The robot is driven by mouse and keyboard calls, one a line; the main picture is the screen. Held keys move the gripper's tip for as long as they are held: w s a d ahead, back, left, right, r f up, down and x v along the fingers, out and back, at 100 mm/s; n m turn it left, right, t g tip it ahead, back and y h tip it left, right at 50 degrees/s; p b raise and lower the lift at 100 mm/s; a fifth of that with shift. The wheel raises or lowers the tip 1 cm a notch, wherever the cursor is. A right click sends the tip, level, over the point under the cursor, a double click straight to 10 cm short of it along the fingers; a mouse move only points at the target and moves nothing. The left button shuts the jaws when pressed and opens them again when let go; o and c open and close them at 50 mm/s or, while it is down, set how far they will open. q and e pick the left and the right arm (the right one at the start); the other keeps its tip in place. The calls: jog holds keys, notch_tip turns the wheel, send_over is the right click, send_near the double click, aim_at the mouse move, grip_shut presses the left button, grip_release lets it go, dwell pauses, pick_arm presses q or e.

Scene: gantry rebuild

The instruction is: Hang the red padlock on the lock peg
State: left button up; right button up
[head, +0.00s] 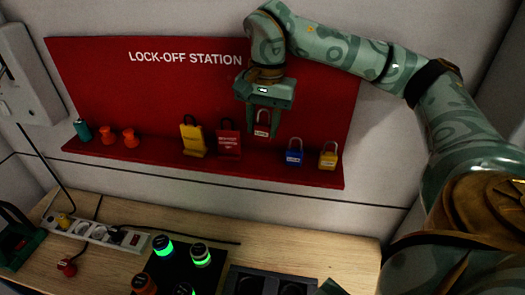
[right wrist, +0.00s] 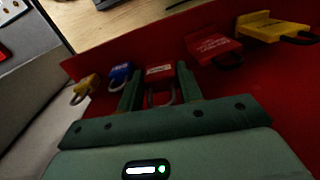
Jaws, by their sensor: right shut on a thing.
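The red padlock (head: 262,130) has a pale label and a grey shackle. It is upright at the red lock-off board, just above the shelf. My right gripper (head: 262,112) comes down from above and is shut on it. In the right wrist view the padlock (right wrist: 160,72) sits between the two green fingers (right wrist: 160,92), its shackle toward the gripper. The gripper hides part of the board behind it, and I cannot make out the lock peg. I do not clearly see my left gripper.
Below are a power strip (head: 100,233) and lit buttons (head: 200,255).

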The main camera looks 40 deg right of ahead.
aim_at(263, 141)
jog(key=shift+f, duration=0.9)
notch_tip(263, 141, down, 3)
jog(key=shift+r, duration=0.15)
jog(key=shift+f+p, duration=0.6)
jog(key=shift+f, duration=0.4)
jog(key=o, duration=1)
jog(key=shift+f, duration=0.15)
